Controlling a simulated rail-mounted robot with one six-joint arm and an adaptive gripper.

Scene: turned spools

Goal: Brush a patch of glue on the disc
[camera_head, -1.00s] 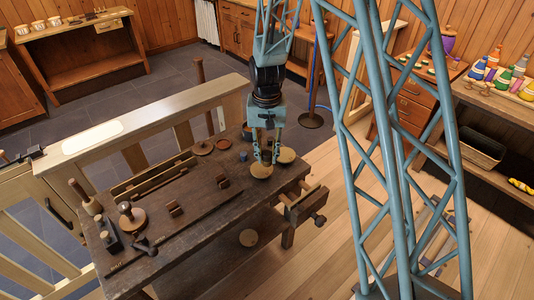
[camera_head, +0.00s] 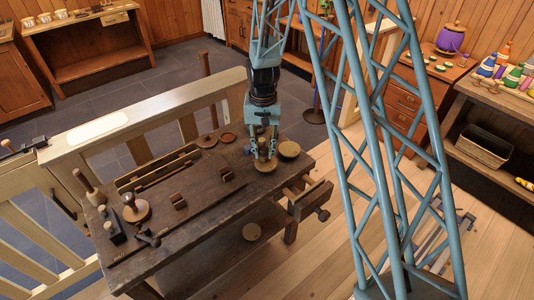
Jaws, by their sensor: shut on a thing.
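My gripper (camera_head: 265,155) points down over the far right end of the dark wooden workbench (camera_head: 200,222). It is shut on a slim item that looks like the brush, mostly hidden between the fingers. The fingertips are right over a round pale-brown disc (camera_head: 265,166) on the bench top; I cannot tell whether the brush touches it. A second round piece (camera_head: 289,149) lies just right of the gripper. A reddish round dish (camera_head: 227,137) and a brown disc (camera_head: 207,142) lie to the left. No glue patch can be made out.
A pale rail (camera_head: 145,127) runs behind. My blue lattice column stands at right.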

